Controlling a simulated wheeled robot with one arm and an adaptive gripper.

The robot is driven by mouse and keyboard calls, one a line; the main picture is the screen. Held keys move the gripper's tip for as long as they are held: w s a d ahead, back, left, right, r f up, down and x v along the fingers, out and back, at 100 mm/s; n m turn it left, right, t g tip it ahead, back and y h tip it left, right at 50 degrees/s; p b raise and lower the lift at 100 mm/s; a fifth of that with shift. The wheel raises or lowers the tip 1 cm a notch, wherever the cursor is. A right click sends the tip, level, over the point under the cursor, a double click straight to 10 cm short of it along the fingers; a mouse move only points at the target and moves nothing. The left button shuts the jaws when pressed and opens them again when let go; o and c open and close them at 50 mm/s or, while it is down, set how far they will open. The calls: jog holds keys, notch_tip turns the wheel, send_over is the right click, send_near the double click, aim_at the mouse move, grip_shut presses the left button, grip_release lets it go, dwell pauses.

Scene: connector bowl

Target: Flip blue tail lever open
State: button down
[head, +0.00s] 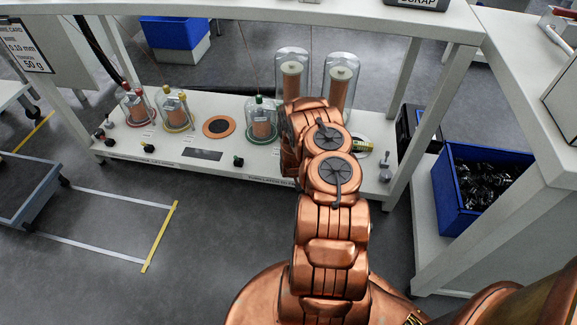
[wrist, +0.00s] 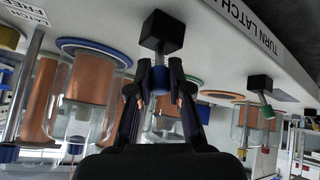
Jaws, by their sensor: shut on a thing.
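In the wrist view a black block (wrist: 162,31) on the white shelf carries a short grey lever stem (wrist: 160,60) that reaches down between my gripper's fingers. My gripper (wrist: 160,86) is shut on this lever, its two fingers on either side of the stem. A blue tip (wrist: 160,92) shows between the fingers, partly hidden by them. In the head view my arm hides the gripper and this lever. Another black block (wrist: 259,83) with a green-tipped lever (wrist: 266,112) stands to the right in the wrist view.
Glass domes over copper spools stand close by, one on a blue ring (wrist: 88,44). Two tall domes (head: 292,75) stand behind my arm in the head view. Smaller domes (head: 177,108) stand to the left. A blue bin (head: 455,205) is at right.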

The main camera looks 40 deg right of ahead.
jog(key=shift+a+f+h+b, duration=0.1)
jog(key=shift+a+h+b, duration=0.1)
jog(key=shift+h+b, duration=0.15)
dwell(0.4)
jog(key=c, duration=1.1)
grip_release()
jog(key=shift+s+v, duration=0.2)
jog(key=shift+v, duration=5.8)
jog(key=shift+d+f, duration=0.1)
